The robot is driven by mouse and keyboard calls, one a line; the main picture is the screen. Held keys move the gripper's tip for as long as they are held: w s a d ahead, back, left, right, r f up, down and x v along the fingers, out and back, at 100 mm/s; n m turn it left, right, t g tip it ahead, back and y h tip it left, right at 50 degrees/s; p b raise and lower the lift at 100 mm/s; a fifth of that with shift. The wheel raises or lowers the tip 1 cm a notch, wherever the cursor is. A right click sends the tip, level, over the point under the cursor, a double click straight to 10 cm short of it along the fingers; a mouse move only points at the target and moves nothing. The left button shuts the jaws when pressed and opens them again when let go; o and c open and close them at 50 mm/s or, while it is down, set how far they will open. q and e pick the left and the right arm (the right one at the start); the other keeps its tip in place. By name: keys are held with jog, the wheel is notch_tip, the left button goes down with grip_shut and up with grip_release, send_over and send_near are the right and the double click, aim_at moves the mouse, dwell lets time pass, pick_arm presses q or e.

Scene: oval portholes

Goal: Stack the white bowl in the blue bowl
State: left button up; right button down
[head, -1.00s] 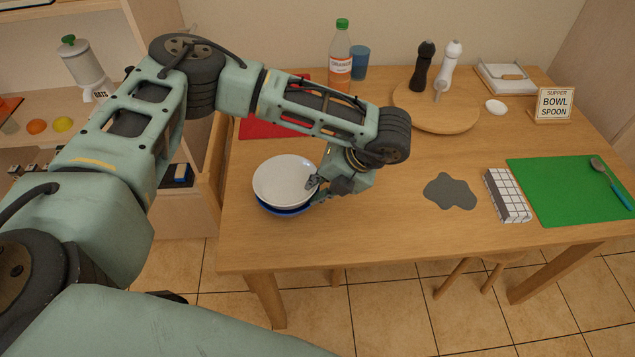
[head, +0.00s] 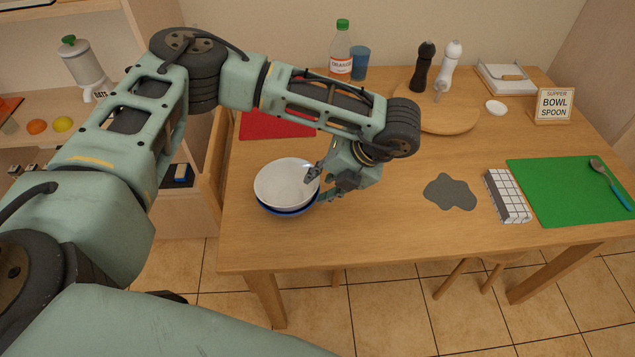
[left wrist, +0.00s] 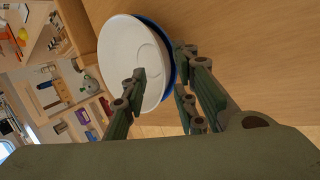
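The white bowl (head: 285,183) sits in the blue bowl (head: 291,213) near the table's left front. Only a strip of the blue bowl's rim and side shows, at the front and right; the white bowl hides the rest. My left gripper (head: 317,184) is open at the bowls' right rim, one finger over the inside of the white bowl and the other outside. The left wrist view shows the white bowl (left wrist: 125,55) and blue bowl (left wrist: 170,55) edges between the spread fingers (left wrist: 162,72). My right gripper is not in view.
A red mat (head: 275,124) lies behind the bowls, partly under my arm. A round board (head: 462,122) with two mills is behind. The table front is clear.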

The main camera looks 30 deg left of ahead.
pick_arm(q)
jog(key=b+v, duration=0.1)
jog(key=v, duration=0.9)
jog(key=shift+d, duration=0.1)
